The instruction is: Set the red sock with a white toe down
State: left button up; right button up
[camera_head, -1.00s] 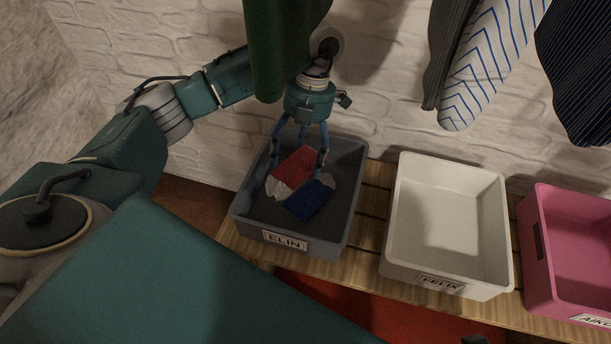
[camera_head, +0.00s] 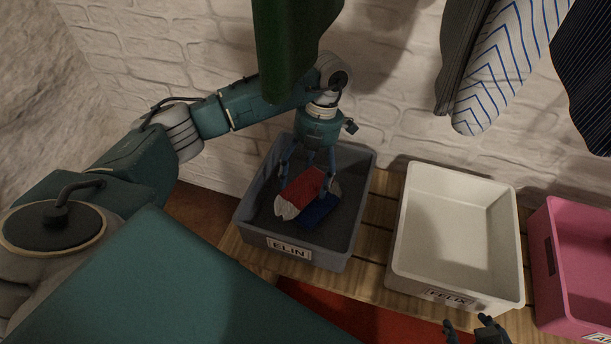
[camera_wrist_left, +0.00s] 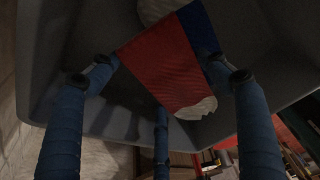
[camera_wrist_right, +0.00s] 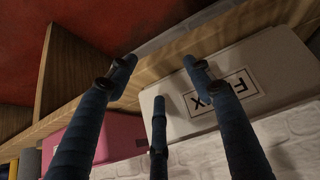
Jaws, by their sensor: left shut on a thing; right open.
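The red sock with a white toe (camera_head: 300,189) is in the grey bin labelled ELIN (camera_head: 354,224), its white toe (camera_head: 287,212) at the lower left. My left gripper (camera_head: 307,180) reaches down into this bin and is shut on the red sock. In the left wrist view the red sock (camera_wrist_left: 168,62) lies across between the fingers. A dark blue piece (camera_head: 321,211) lies beside and partly under the red sock. Whether the red sock touches the bin floor is hard to tell. My right gripper (camera_head: 468,330) is open and empty at the bottom edge, in front of the white bin.
An empty white bin labelled FELIX (camera_head: 408,235) and a pink bin (camera_head: 583,235) stand to the right on a slatted wooden bench (camera_head: 376,215). A green garment (camera_head: 290,50) hangs close to my left arm. Striped and dark garments (camera_head: 500,65) hang upper right.

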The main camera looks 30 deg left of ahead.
pick_arm(q)
jog(key=shift+f, duration=0.2)
pick_arm(e)
jog(key=shift+w+a+r, duration=0.15)
jog(key=shift+w, duration=0.15)
pick_arm(q)
jog(key=o, duration=1.1)
jog(key=shift+c, duration=0.2)
jog(key=shift+r, duration=0.15)
jog(key=p+v, duration=0.1)
jog(key=v, duration=0.5)
jog(key=shift+p+v, duration=0.5)
jog(key=shift+v, duration=0.6)
jog(key=p+v, duration=0.1)
jog(key=v, duration=0.3)
pick_arm(e)
jog(key=s+d+f+g, duration=0.1)
jog(key=s+d+g, duration=0.1)
jog(key=s, duration=0.6)
jog(key=shift+s+d+g+h, duration=0.3)
jog(key=shift+g+h, duration=0.1)
jog(key=shift+g, duration=0.4)
pick_arm(q)
jog(key=shift+s, duration=0.1)
